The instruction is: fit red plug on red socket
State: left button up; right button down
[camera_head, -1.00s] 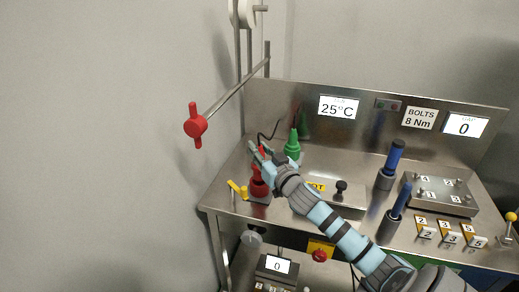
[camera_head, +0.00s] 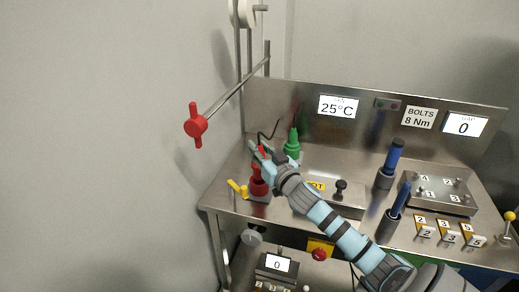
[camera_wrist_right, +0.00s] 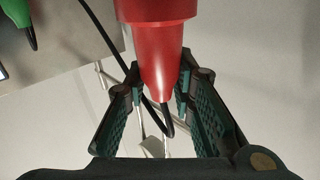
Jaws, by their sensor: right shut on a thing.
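My right gripper (camera_head: 257,149) is over the left part of the steel bench and is shut on the red plug. In the right wrist view, the tapered red plug (camera_wrist_right: 160,55) lies between my two fingers (camera_wrist_right: 159,88), with a black cable at its narrow end. A wider red part is at the top of that view. The red socket (camera_head: 258,187) stands upright on the bench just below my gripper. My fingers partly hide the join, so I cannot tell whether the plug is fully seated. My left gripper is not in view.
A green plug (camera_head: 292,142) stands upright behind my gripper. A yellow lever (camera_head: 237,189) is left of the red socket. A black knob (camera_head: 341,186) and blue-handled tools (camera_head: 393,160) are to the right. A red handle (camera_head: 195,125) on a rod hangs at upper left.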

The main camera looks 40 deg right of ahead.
jog(key=shift+f, duration=0.15)
dwell(0.8)
jog(key=shift+f+b, duration=0.35)
jog(key=shift+b, duration=0.05)
jog(key=shift+f+b, duration=2.05)
jog(key=shift+f, duration=0.25)
jog(key=c, duration=1.3)
grip_release()
jog(key=shift+s, duration=0.15)
jog(key=s, duration=0.4)
jog(key=s+a, duration=0.1)
jog(key=s, duration=0.2)
jog(key=s+a, duration=0.1)
jog(key=s, duration=0.3)
jog(key=shift+s+a, duration=0.15)
jog(key=shift+s, duration=0.15)
